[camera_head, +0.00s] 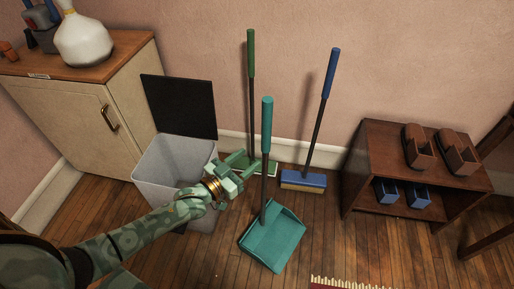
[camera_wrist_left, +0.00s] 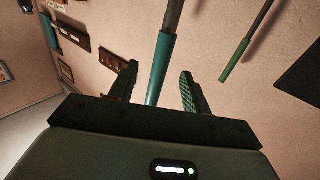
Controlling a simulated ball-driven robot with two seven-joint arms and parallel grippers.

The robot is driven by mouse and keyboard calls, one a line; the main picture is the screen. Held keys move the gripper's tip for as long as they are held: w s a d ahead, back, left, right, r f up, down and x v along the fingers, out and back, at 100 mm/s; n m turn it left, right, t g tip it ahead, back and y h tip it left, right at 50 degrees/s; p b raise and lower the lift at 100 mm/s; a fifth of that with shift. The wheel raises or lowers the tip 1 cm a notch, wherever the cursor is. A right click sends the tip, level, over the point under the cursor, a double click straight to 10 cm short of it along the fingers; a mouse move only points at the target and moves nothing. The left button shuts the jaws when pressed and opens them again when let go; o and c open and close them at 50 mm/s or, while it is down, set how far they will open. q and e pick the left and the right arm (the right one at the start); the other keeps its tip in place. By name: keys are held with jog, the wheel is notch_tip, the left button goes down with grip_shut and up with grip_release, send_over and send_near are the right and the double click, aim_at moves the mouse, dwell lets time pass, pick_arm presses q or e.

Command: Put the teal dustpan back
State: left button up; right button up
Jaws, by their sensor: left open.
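The teal dustpan (camera_head: 275,242) rests on the wooden floor, its long handle standing upright with a teal grip at the top. My left gripper (camera_head: 252,165) is open next to the dark lower shaft, below the teal grip. In the left wrist view, the dustpan handle (camera_wrist_left: 160,70) shows between the two spread fingers of my left gripper (camera_wrist_left: 158,78). I cannot tell whether either finger touches it. My right gripper is not in view.
A green-handled broom (camera_head: 251,55) and a blue broom (camera_head: 303,180) stand by the wall behind the dustpan. A grey bin (camera_head: 160,165) with its dark lid up is behind my left arm. A brown shoe shelf (camera_head: 375,145) stands right; a cabinet (camera_head: 60,120) stands left.

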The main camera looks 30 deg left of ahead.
pick_arm(q)
jog(key=s+a+f+g+y, duration=0.15)
jog(key=s+f+g, duration=0.25)
jog(key=s+f, duration=0.8)
jog(key=s+a+f+g+y, duration=0.15)
jog(key=s+f+g, duration=0.25)
jog(key=s+f, duration=0.7)
jog(key=s+d+f+g, duration=0.1)
jog(key=s+f+g, duration=0.2)
jog(key=s, duration=0.9)
jog(key=s+d+f+g+y, duration=0.1)
jog(key=s+f+g, duration=0.3)
jog(key=s, duration=0.9)
jog(key=s+d+f+g+y, duration=0.1)
jog(key=s+f+g, duration=0.2)
jog(key=s, duration=0.9)
notch_tip(320, 180, down, 2)
jog(key=shift+s+d+f, duration=0.1)
jog(key=shift+s+d, duration=0.05)
jog(key=shift+d, duration=0.25)
